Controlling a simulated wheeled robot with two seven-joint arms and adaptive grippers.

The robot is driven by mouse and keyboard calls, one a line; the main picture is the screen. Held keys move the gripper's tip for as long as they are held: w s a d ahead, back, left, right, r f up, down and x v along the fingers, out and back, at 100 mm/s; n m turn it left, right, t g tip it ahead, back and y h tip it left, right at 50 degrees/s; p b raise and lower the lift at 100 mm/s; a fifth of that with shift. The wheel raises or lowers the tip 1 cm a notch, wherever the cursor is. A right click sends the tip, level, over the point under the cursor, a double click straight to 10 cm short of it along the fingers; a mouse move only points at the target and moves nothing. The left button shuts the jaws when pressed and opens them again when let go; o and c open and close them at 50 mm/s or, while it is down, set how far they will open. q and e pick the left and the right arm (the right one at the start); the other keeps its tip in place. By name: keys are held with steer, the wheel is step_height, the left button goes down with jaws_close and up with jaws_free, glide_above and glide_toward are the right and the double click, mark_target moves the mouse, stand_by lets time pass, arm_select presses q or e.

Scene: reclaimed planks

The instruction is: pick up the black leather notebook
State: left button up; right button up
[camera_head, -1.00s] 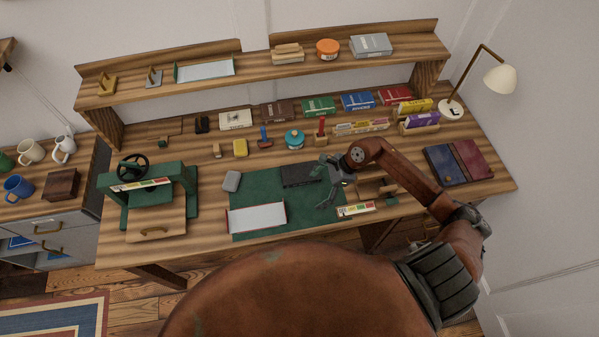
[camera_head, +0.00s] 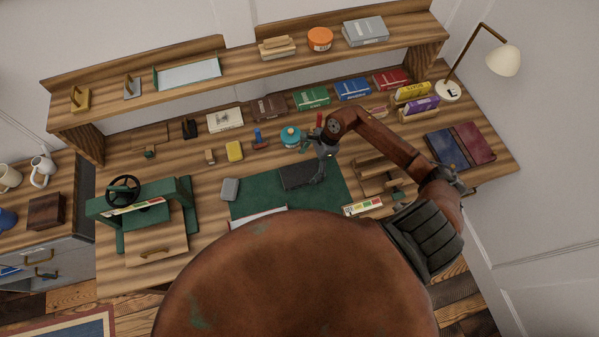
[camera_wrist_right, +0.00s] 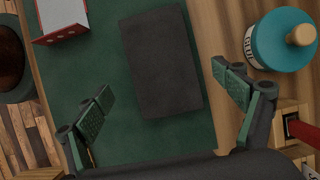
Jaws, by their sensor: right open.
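The black leather notebook (camera_head: 294,177) lies flat on the green desk mat (camera_head: 335,197) in the head view. In the right wrist view the notebook (camera_wrist_right: 160,65) shows as a plain dark rectangle. My right gripper (camera_head: 313,162) is at the notebook's right end in the head view. In the right wrist view the open gripper (camera_wrist_right: 164,88) has one finger pad to each side of the notebook's lower part, with space between pads and notebook. Nothing is held. My left gripper is not in view.
A teal glue pot (camera_head: 291,136) stands just beyond the mat; it also shows close to a finger in the right wrist view (camera_wrist_right: 276,42). A grey block (camera_head: 230,189) lies left of the mat. A wooden rack (camera_head: 378,180) is to the right. Books line the back.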

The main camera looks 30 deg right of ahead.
mark_target(302, 173)
steer(key=x, duration=0.3)
steer(key=shift+w+a+f+p, duration=0.15)
steer(key=shift+a+p, duration=0.1)
steer(key=shift+p, duration=0.15)
steer(key=shift+x, duration=0.85)
steer(key=shift+d, duration=0.15)
steer(key=c, duration=1.3)
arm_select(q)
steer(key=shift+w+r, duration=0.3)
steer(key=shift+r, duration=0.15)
arm_select(e)
steer(key=shift+c, duration=0.5)
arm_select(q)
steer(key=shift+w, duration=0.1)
